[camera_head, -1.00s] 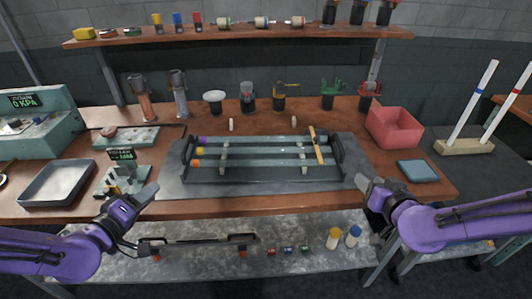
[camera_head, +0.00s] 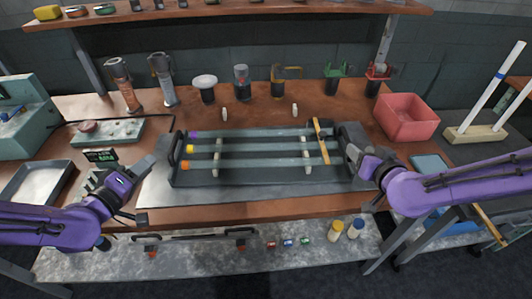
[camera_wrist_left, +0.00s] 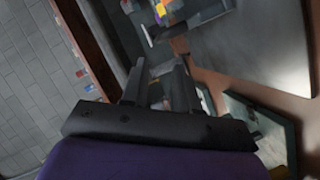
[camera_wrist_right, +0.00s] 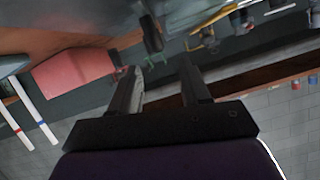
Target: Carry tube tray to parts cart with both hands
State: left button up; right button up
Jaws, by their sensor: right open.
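The dark tube tray (camera_head: 262,179) lies on a grey mat on the bench, bearing glass tubes with purple, yellow and orange ends. It has an upright black handle at its left end (camera_head: 176,148) and another at its right end. My left gripper (camera_head: 147,190) is open and empty, left of the left handle and apart from it; its parted fingers show in the left wrist view (camera_wrist_left: 160,78). No cart is clearly identifiable.
A red bin (camera_head: 407,118) and a teal pad (camera_head: 430,165) are right of the tray. A wooden block with upright rods (camera_head: 474,133) stands further right. A grey pan (camera_head: 38,184) and gauge devices are at left. Several holders (camera_head: 242,85) line the back.

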aim_at(348, 137)
pick_arm(q)
jog(key=x, duration=1)
jog(key=shift+w+d+f, duration=0.1)
jog(key=shift+w+f, duration=0.05)
jog(key=shift+f, duration=0.05)
pick_arm(e)
jog(key=x, duration=1)
jog(key=shift+w+d+f, duration=0.15)
pick_arm(q)
jog(key=c, duration=0.4)
pick_arm(e)
jog(key=c, duration=0.4)
pick_arm(q)
grip_shut()
pick_arm(e)
grip_shut()
pick_arm(q)
jog(key=shift+r, duration=0.15)
